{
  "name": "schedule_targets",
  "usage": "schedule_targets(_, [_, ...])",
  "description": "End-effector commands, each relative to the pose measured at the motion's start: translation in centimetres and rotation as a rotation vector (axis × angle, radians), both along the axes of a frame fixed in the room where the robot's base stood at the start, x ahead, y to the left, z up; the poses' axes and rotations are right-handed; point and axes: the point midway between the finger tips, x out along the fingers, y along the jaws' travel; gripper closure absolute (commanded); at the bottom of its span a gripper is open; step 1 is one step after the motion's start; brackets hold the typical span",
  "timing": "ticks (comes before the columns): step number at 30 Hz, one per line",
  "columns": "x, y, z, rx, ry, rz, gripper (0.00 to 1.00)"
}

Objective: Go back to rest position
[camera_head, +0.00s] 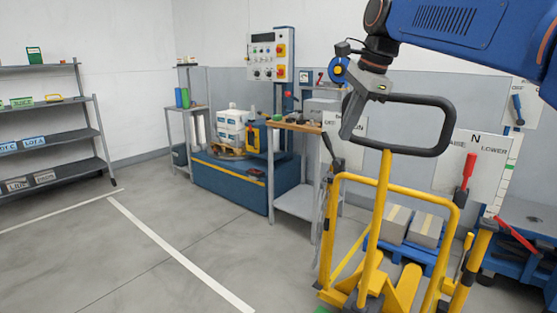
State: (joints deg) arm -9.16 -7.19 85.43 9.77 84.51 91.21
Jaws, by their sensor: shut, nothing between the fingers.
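My gripper (347,132) hangs from the blue arm at the upper right, with its grey fingers pointing down. It is shut and looks empty. The fingers overlap the left side of the black loop handle (440,101) of a yellow pallet truck (374,245). I cannot tell whether they touch the handle. The arm reaches in from the upper right corner.
A blue pallet (410,256) with grey boxes (426,230) stands behind the truck. A workbench (293,205), a blue platform (229,185) and a control panel (271,57) stand mid-picture. A shelf rack (50,106) is at left. Floor at lower left is clear.

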Motion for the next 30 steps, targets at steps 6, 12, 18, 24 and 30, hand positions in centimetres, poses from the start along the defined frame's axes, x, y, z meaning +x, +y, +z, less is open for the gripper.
schedule_targets(6, [-6.0, -3.6, -5.0, -0.124, -0.091, 0.258, 1.0])
schedule_targets(12, [-11.6, -6.4, -10.6, -0.252, -0.161, 0.51, 1.0])
schedule_targets(18, [-17.3, -8.8, -17.0, -0.385, -0.216, 0.767, 1.0])
schedule_targets(24, [-22.9, -10.8, -24.2, -0.519, -0.251, 1.029, 1.0])
schedule_targets(30, [-26.8, -12.0, -29.8, -0.618, -0.269, 1.229, 1.0])
